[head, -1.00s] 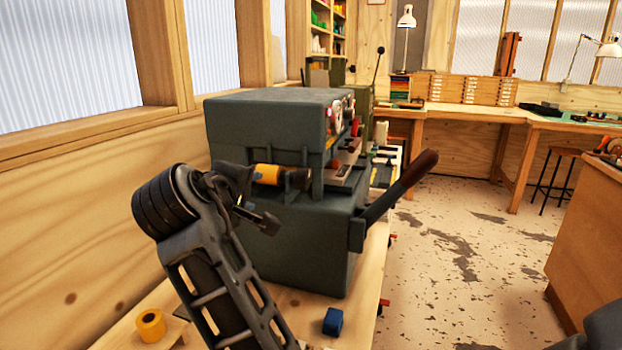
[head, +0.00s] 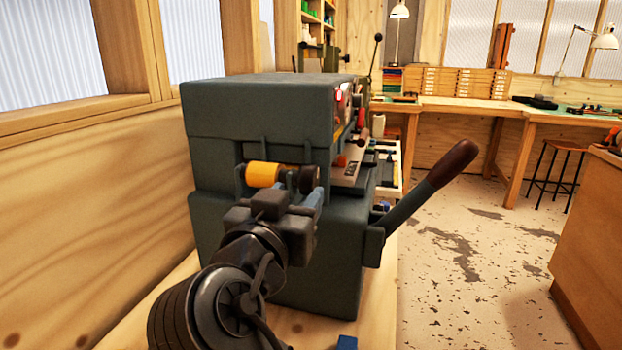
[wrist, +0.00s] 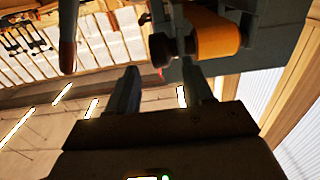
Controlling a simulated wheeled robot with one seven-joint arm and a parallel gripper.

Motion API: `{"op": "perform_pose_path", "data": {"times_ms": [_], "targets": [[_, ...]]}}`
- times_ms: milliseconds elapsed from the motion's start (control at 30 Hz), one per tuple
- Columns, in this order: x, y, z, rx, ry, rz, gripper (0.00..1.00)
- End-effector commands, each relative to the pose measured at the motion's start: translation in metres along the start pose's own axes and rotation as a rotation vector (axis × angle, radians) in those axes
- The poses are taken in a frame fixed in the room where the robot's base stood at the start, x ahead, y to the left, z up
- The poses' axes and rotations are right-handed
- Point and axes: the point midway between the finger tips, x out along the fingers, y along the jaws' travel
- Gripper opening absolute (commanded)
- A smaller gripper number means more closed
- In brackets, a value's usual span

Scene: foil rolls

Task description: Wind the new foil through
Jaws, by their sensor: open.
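A yellow-orange foil roll (head: 262,174) sits on the near side of the dark grey-green machine (head: 260,105), with a dark round end piece (head: 308,179) at its right. In the wrist view the roll (wrist: 215,40) and the dark end piece (wrist: 161,47) are just beyond my fingers. My gripper (wrist: 160,72) is open, with nothing between its two fingers. In the head view my gripper (head: 308,194) is just below the roll's right end. Whether a finger touches the end piece cannot be told. No loose foil strip can be made out.
A lever (head: 425,190) with a brown handle sticks out at the machine's right. A blue block (head: 346,342) lies at the lower edge of the head view. A wooden wall and windows close off the left. The floor (head: 450,240) at right is clear.

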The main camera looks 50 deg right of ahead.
Motion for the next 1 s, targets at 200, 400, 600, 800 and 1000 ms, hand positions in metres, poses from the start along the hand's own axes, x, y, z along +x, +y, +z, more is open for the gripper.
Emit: {"op": "perform_pose_path", "data": {"times_ms": [200, 400, 600, 800, 1000], "targets": [[0.032, 0.001, -0.003, -0.004, -0.001, 0.004, 0.51], [0.059, 0.000, -0.003, -0.004, -0.002, 0.003, 0.51], [0.072, 0.000, 0.000, -0.004, -0.002, 0.001, 0.51], [0.073, 0.000, 0.001, -0.003, -0.002, 0.000, 0.51], [0.073, 0.000, 0.000, -0.004, -0.002, 0.000, 0.38]]}}
